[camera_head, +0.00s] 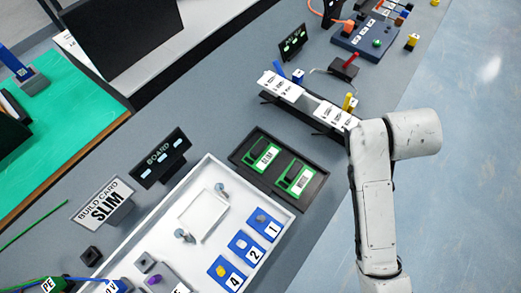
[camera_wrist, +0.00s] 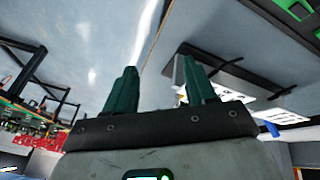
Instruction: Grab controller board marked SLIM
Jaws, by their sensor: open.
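Two green controller boards lie side by side in a black tray (camera_head: 243,172) in the head view: the left board (camera_head: 254,168) and the right board (camera_head: 283,185). Each has a white label, too small to read surely. A build card (camera_head: 103,204) reads SLIM. My gripper (camera_wrist: 162,85) shows in the wrist view with its two dark green fingers apart and nothing between them. In the head view my arm stands right of the tray and the gripper is hidden. Green parts in a dark holder (camera_wrist: 290,8) show at the wrist view's upper right corner.
A white tray (camera_head: 221,167) with blue numbered cards stands left of the boards. A black sign (camera_head: 161,157) is behind it. White labelled strips on a rack (camera_head: 299,99) lie beyond the board tray, near my arm. Blue floor (camera_head: 450,160) is open at right.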

